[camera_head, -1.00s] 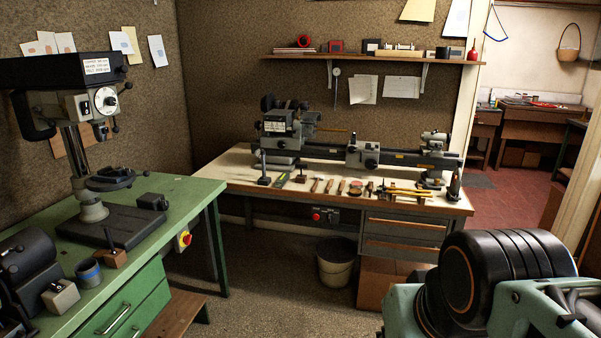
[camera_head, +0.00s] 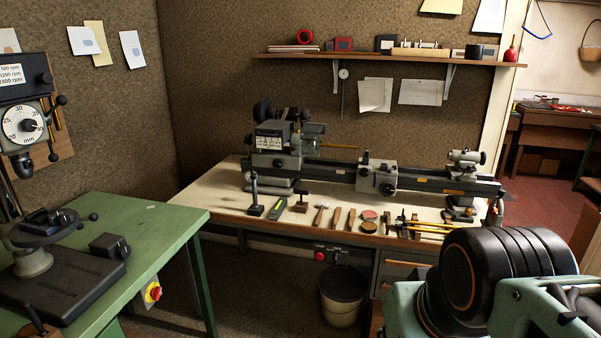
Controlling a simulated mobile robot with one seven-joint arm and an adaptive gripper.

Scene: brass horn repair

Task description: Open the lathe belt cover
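The lathe (camera_head: 340,170) stands on the pale-topped bench against the back wall. Its grey headstock (camera_head: 277,155) with a white label is at the left end. Dark round pulleys (camera_head: 263,111) show at the headstock's upper left; I cannot make out which part is the belt cover or whether it is open or shut. My own arm, black and pale green, fills the lower right corner, well in front of the bench. My gripper is not in view.
Several hand tools (camera_head: 337,217) lie along the bench front. A green bench (camera_head: 150,225) with a drill press (camera_head: 30,215) is at left. A bin (camera_head: 342,295) stands under the lathe bench. Dark open floor (camera_head: 250,290) lies between the benches. A shelf (camera_head: 390,59) hangs above.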

